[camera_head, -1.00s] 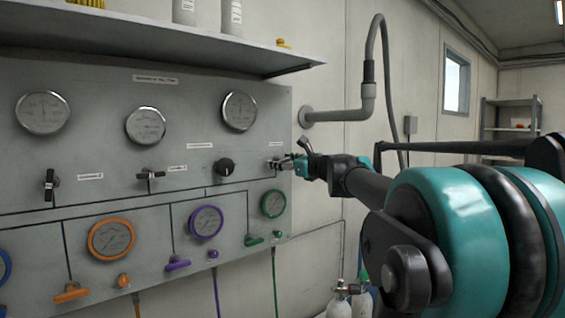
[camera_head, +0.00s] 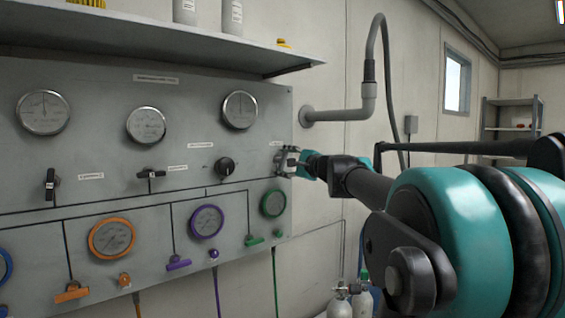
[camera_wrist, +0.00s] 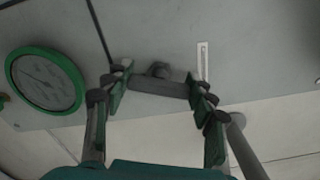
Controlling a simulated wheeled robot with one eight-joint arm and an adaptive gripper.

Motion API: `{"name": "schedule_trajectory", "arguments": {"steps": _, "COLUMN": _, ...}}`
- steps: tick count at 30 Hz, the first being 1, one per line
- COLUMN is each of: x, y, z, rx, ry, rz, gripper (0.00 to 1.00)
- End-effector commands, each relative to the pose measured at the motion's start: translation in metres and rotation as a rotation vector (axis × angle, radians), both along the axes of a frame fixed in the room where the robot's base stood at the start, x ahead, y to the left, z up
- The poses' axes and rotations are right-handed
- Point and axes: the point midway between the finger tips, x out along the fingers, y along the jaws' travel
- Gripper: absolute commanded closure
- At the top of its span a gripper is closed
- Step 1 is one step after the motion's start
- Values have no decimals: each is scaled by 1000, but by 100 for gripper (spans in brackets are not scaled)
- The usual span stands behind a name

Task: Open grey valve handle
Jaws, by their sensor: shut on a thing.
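The grey valve handle (camera_wrist: 158,87) is a short bar on the panel. In the wrist view it lies crosswise between the two fingers of my gripper (camera_wrist: 159,80), which are shut on its two ends. In the head view my gripper (camera_head: 289,161) is at the right end of the grey panel (camera_head: 100,85), right of a black knob (camera_head: 225,167). There, the gripper hides most of the handle.
A green-rimmed gauge (camera_head: 273,204) and a green handle (camera_head: 254,241) are just below my gripper. A shelf (camera_head: 150,39) juts out above the panel. A grey pipe (camera_head: 345,115) runs along the wall to the right.

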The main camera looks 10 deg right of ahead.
Motion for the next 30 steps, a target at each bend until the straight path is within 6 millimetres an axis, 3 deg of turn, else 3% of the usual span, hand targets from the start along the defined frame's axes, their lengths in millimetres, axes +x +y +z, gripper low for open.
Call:
{"name": "schedule_trajectory", "arguments": {"steps": 12, "x": 0, "y": 0, "z": -1, "rx": -182, "ry": -104, "rz": 0, "gripper": 73}}
{"name": "schedule_trajectory", "arguments": {"steps": 30, "x": -1, "y": 1, "z": -2, "rx": -214, "ry": -123, "rz": 1, "gripper": 73}}
